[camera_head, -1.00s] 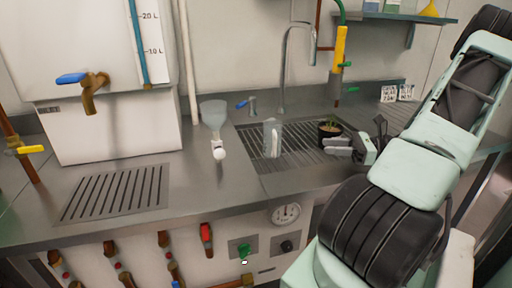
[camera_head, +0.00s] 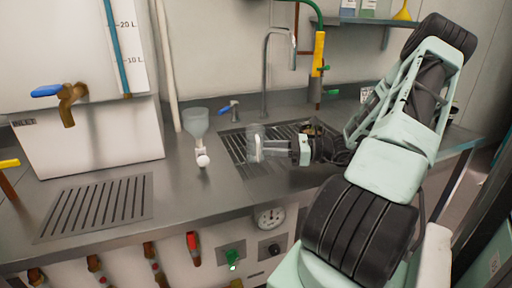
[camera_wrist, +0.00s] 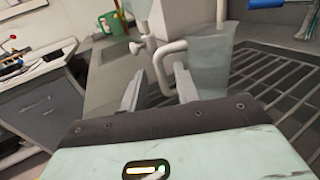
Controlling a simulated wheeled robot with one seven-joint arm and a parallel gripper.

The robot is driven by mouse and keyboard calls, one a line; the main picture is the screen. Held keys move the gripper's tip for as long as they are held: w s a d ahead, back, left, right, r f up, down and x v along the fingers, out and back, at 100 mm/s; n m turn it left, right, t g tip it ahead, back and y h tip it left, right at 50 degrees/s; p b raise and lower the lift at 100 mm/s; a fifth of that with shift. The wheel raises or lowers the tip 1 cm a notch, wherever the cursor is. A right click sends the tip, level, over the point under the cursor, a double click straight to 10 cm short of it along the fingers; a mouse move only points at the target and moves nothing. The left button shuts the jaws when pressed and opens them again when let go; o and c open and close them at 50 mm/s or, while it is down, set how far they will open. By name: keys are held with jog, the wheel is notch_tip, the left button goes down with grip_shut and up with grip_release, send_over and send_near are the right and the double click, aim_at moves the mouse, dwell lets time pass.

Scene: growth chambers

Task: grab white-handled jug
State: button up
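The clear jug (camera_head: 257,131) with a white handle stands upright on the sink's slatted drain grid. It also shows in the wrist view (camera_wrist: 208,62), where its white handle (camera_wrist: 162,68) faces my gripper. My gripper (camera_wrist: 158,82) is open, with one finger on each side of the handle. A gap shows between the fingers and the handle, and I see no firm grip. In the head view my gripper (camera_head: 275,149) reaches in from the right, level with the jug.
A grey funnel with a white valve (camera_head: 196,123) stands left of the jug. A tap (camera_head: 266,80) rises behind. A white tank (camera_head: 85,135) and a drain grille (camera_head: 97,205) are at left.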

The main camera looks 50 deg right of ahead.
aim_at(258, 161)
jog(key=x, duration=0.4)
jog(key=shift+a, duration=0.15)
grip_shut()
jog(key=shift+r, duration=0.1)
